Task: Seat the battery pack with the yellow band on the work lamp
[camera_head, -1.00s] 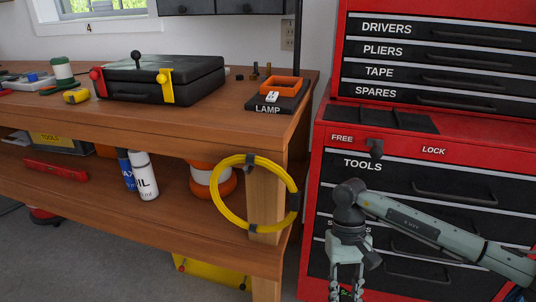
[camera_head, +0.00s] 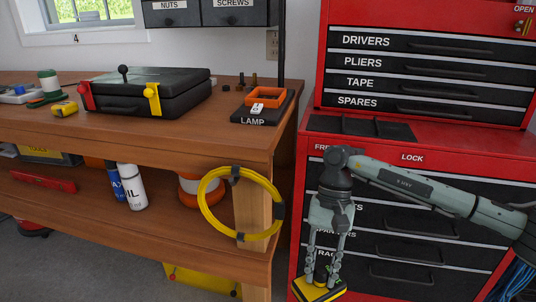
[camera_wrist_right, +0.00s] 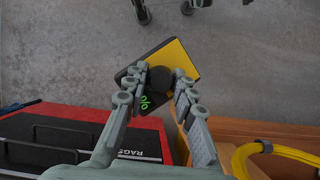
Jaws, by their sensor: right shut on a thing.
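The battery pack (camera_head: 320,290), black with a yellow band, hangs from my right gripper (camera_head: 324,268) low in front of the red tool cabinet. In the right wrist view the fingers (camera_wrist_right: 160,95) are shut around the pack's dark round upper part, with its yellow and black body (camera_wrist_right: 180,55) beyond them and green marks on one side. The work lamp's base (camera_head: 262,108), black and labelled LAMP, stands on the bench's right end with an orange rectangular frame (camera_head: 266,96) on top. A dark pole rises behind it. My left gripper is out of view.
The wooden bench (camera_head: 200,140) carries a black case (camera_head: 145,95) left of the lamp. A yellow hose coil (camera_head: 206,205) hangs at the bench's right leg. The red tool cabinet (camera_head: 312,135) stands just right of the bench, with a narrow gap between.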

